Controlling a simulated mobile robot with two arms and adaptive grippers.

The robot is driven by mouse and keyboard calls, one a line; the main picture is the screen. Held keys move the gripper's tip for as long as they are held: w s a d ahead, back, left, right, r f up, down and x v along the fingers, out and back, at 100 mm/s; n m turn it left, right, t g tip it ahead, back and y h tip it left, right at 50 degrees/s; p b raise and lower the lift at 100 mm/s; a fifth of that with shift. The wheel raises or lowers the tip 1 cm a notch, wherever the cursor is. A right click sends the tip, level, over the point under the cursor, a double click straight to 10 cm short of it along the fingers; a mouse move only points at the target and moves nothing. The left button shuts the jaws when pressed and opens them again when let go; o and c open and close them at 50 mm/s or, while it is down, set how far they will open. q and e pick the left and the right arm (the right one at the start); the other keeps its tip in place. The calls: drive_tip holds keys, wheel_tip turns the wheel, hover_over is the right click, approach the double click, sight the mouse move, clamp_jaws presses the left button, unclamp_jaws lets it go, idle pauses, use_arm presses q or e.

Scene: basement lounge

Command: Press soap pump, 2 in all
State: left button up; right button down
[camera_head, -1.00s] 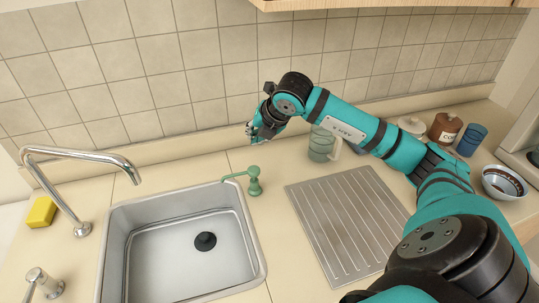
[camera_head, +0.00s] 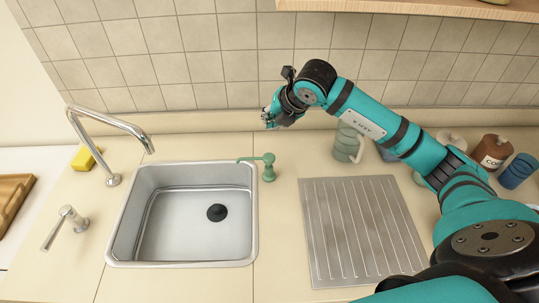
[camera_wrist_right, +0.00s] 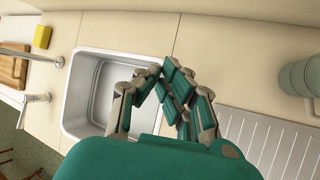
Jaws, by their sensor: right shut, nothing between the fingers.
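A green soap pump (camera_head: 268,167) stands on the counter at the sink's back right corner, its spout pointing left over the rim. My left gripper is not in view.
The steel sink (camera_head: 253,215) has a black plug (camera_head: 217,212). A chrome faucet (camera_head: 113,180) and yellow sponge (camera_head: 86,157) are at its left. A ribbed drainboard (camera_head: 360,230) lies right, with a green pitcher (camera_head: 347,145) behind. A wooden shelf (camera_head: 450,8) hangs above.

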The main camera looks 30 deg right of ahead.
drive_tip(key=f, duration=0.1)
drive_tip(key=b, duration=0.4)
hover_over(271, 154)
wheel_tip(271, 154, down, 6)
drive_tip(key=shift+a+f, duration=0.1)
drive_tip(key=shift+f, duration=0.15)
drive_tip(key=shift+f+b, duration=0.5)
drive_tip(key=shift+f, duration=0.05)
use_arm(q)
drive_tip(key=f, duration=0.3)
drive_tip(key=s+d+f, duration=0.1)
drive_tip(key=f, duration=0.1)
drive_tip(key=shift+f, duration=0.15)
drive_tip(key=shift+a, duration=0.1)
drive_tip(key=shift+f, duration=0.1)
use_arm(e)
drive_tip(key=shift+f, duration=0.1)
use_arm(q)
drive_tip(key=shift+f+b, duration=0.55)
drive_tip(key=shift+b, duration=0.15)
use_arm(e)
drive_tip(key=shift+f, duration=0.4)
